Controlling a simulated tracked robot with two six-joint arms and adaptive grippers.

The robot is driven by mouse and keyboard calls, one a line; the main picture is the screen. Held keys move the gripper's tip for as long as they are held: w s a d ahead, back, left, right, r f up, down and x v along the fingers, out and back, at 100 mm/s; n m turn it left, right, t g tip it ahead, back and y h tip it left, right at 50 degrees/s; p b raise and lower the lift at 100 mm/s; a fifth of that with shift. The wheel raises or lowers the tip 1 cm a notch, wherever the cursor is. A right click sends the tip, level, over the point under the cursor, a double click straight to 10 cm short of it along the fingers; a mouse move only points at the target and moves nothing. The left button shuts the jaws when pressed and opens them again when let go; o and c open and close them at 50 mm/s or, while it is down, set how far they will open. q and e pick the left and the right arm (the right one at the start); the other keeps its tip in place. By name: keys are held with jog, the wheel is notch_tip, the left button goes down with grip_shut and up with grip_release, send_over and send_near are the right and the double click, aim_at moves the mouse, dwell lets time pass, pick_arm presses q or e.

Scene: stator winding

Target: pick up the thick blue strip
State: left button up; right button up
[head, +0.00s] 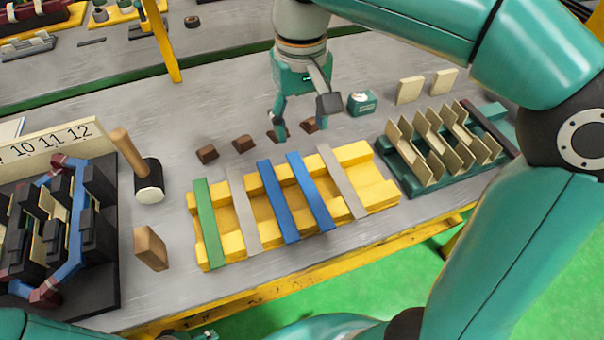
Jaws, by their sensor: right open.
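Two blue strips lie across a yellow slotted rack: a left blue strip (278,201) and a right blue strip (310,191). They look alike in width, and I cannot tell which is the thicker. The yellow rack (385,193) also bears a green strip and two grey strips. My right gripper (304,120) is open and empty, pointing down above the table behind the rack, beyond the far ends of the blue strips. It is apart from both of them.
Several brown blocks (243,144) lie behind the rack, some close to my right gripper. A hammer (148,180) and tan block (150,248) stand left. A green holder with cream pieces (428,152) is right. A teal gauge box (362,103) stands behind.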

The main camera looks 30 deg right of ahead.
jog(key=b, duration=0.1)
send_over(308, 187)
jog(key=f, duration=0.9)
jog(key=shift+w+a+f, duration=0.2)
jog(key=shift+w+f, duration=0.05)
jog(key=shift+f, duration=0.1)
jog(key=f, duration=0.5)
jog(key=shift+s+d+f+b, duration=0.3)
jog(key=shift+f, duration=0.45)
grip_shut()
